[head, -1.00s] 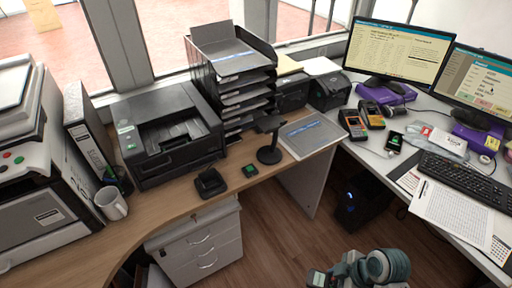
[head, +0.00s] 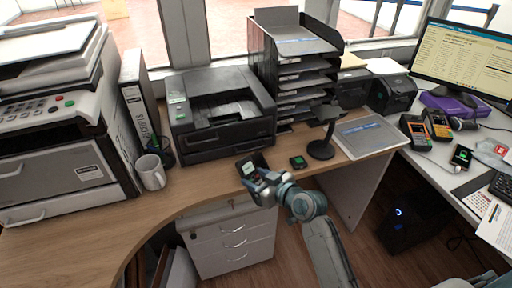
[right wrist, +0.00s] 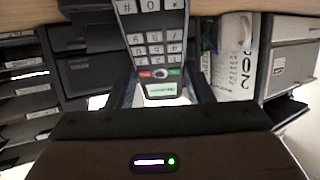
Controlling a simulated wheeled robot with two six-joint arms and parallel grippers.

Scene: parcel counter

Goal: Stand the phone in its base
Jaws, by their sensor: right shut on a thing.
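My right gripper (head: 264,186) is at the front edge of the wooden counter, shut on the phone (head: 249,172). In the right wrist view the phone (right wrist: 155,45) sits between the two fingers (right wrist: 162,92), gripped at its lit-screen end, its keypad facing the camera and its far end running out of the top of the picture. In the head view the black base (head: 258,158) is right behind the phone and partly covered by it. I cannot tell whether phone and base touch. My left gripper is not in view.
A small black device with a green screen (head: 298,162) lies right of the base, near a black stand (head: 321,149). A printer (head: 222,110) stands behind, with a white mug (head: 150,172) to the left. The counter between mug and base is clear.

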